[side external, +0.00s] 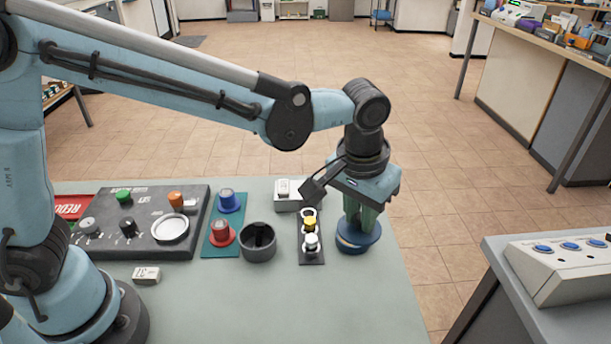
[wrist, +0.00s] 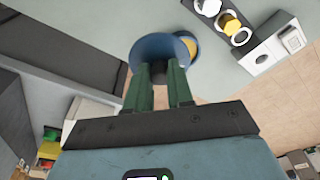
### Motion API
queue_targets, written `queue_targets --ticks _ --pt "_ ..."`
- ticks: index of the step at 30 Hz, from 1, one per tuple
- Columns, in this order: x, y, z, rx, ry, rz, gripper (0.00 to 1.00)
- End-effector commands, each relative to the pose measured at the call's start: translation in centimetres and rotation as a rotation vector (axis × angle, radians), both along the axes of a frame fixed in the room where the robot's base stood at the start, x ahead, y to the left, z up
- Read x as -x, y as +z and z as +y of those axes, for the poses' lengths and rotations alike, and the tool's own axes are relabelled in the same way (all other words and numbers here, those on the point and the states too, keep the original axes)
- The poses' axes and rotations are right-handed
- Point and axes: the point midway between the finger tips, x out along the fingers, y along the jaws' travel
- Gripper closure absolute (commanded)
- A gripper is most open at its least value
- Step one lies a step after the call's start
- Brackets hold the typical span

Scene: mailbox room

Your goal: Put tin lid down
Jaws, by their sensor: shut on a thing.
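My gripper (side external: 362,222) points down near the right edge of the table, its green fingers shut on the blue tin lid (side external: 366,237). In the wrist view the round blue lid (wrist: 150,47) sits at the fingertips (wrist: 162,68). A second round blue piece with a tan band, apparently the tin (side external: 346,245), shows just below and left of the lid. In the wrist view the tin (wrist: 190,43) peeks out from behind the lid, which hides most of it. I cannot tell whether lid and tin touch.
A black strip (side external: 312,257) with yellow and pale knobs stands close left of my gripper. Farther left are a dark cup (side external: 258,246), a teal plate (side external: 219,251) with blue and red knobs, and a control panel (side external: 150,248). The table's front middle (side external: 270,305) is clear.

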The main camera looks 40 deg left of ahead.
Motion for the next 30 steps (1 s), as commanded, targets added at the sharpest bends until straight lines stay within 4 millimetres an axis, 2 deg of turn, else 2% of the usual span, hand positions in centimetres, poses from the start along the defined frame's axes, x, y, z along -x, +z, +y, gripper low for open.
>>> queue_targets --ticks 1,6,11,14,21,26,30 --pt "1.0 0.7 -0.7 -0.001 -0.005 0.0 1.0" --pt "3.2 2.3 -2.4 0.0 -0.003 0.001 1.0" --pt "4.0 3.1 -3.1 0.0 0.001 0.001 1.0" --pt "2.8 3.1 -2.4 0.0 0.007 0.001 1.0" --pt "-2.3 1.9 1.2 0.001 0.008 0.001 1.0" --pt "-4.1 1.0 2.9 0.002 0.005 0.001 1.0" --pt "-5.8 -0.5 4.8 0.001 0.007 0.0 1.0"
